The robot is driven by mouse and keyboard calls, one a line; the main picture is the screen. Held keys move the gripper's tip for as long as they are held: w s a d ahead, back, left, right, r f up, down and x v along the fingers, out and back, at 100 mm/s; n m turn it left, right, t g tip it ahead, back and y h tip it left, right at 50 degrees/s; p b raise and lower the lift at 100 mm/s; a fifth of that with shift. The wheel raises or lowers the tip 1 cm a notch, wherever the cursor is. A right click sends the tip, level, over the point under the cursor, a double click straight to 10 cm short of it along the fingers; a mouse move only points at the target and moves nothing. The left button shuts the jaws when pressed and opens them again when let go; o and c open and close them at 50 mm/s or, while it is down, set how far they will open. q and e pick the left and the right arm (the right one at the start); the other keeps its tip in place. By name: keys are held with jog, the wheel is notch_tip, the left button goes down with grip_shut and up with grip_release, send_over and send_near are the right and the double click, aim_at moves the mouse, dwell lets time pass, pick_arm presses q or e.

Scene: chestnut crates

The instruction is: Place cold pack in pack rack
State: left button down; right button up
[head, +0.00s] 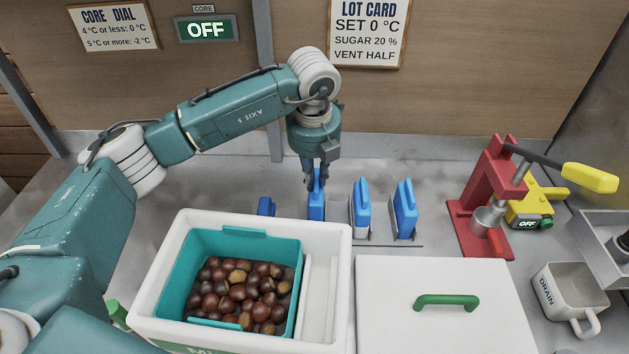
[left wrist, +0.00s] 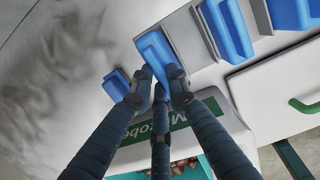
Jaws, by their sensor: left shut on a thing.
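My left gripper (head: 317,178) points down and is shut on a blue cold pack (head: 316,204) held upright. In the left wrist view, the fingers (left wrist: 160,95) close around the top of this pack (left wrist: 156,52). Two more blue packs, a middle one (head: 361,208) and a right one (head: 404,208), stand upright in the low grey pack rack (head: 390,243). The held pack is at the rack's left end, in line with them; whether its bottom is seated is hidden behind the white box. A smaller blue piece (head: 266,206) is left of it. My right gripper is not in view.
A white box (head: 340,270) with a teal bin (head: 205,243) of chestnuts stands in front. A white lid (head: 390,310) with a green handle lies to its right. A red press (head: 487,195), a yellow device (head: 530,205) and a drain cup (head: 565,295) are farther right.

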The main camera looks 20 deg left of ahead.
pick_arm(q)
notch_tip(320, 180, down, 2)
jog(key=shift+f, duration=0.2)
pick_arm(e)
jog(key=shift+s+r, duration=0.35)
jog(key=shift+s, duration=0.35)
pick_arm(q)
jog(key=shift+f, duration=0.2)
jog(key=c, duration=1.9)
grip_release()
jog(key=shift+o, duration=1.1)
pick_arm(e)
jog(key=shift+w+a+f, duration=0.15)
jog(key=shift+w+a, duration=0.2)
pick_arm(q)
jog(key=shift+r, duration=0.1)
